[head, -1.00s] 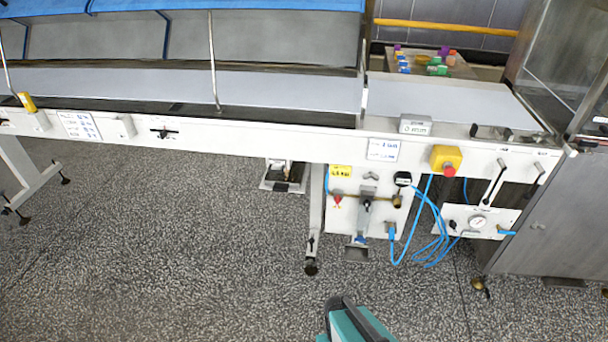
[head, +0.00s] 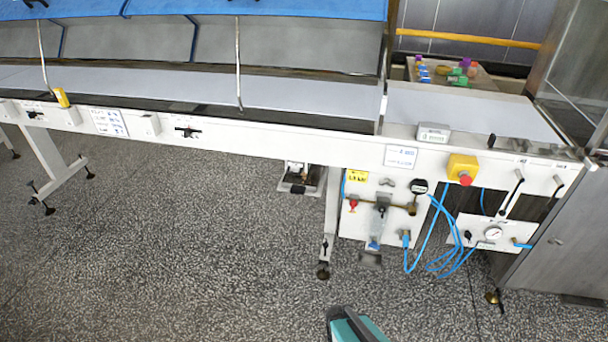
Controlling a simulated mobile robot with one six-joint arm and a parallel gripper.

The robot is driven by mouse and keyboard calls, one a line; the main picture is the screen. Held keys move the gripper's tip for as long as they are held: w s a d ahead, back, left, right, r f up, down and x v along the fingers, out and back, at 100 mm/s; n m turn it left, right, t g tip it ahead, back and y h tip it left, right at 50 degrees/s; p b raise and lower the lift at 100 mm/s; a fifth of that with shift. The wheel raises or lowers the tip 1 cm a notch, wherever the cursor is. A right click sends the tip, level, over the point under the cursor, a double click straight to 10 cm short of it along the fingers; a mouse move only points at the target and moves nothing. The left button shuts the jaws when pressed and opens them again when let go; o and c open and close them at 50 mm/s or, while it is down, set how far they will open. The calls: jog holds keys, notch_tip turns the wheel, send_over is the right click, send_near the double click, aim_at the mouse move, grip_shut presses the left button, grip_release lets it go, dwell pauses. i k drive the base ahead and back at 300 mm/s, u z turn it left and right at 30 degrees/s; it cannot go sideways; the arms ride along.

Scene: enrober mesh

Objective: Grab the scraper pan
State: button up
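I cannot pick out a scraper pan with certainty. A small metal piece (head: 299,187) stands on the floor under the conveyor, partly hidden behind its frame; I cannot tell what it is. A teal and black part of my own body shows at the bottom edge. The fingers of my gripper are not in view.
A long white conveyor (head: 250,142) with a grey belt and blue covers (head: 290,8) runs across the view. Its right end carries a yellow box with a red button (head: 463,168), a gauge panel (head: 484,231) and loose blue hoses (head: 441,262). A steel cabinet (head: 550,240) stands right. The speckled floor in front is clear.

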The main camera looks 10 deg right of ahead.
aim_at(309, 181)
jog(key=i, duration=0.9)
jog(key=z, duration=0.1)
jog(key=k, duration=0.9)
jog(key=u, duration=0.25)
jog(key=i, duration=0.4)
jog(key=z, duration=0.15)
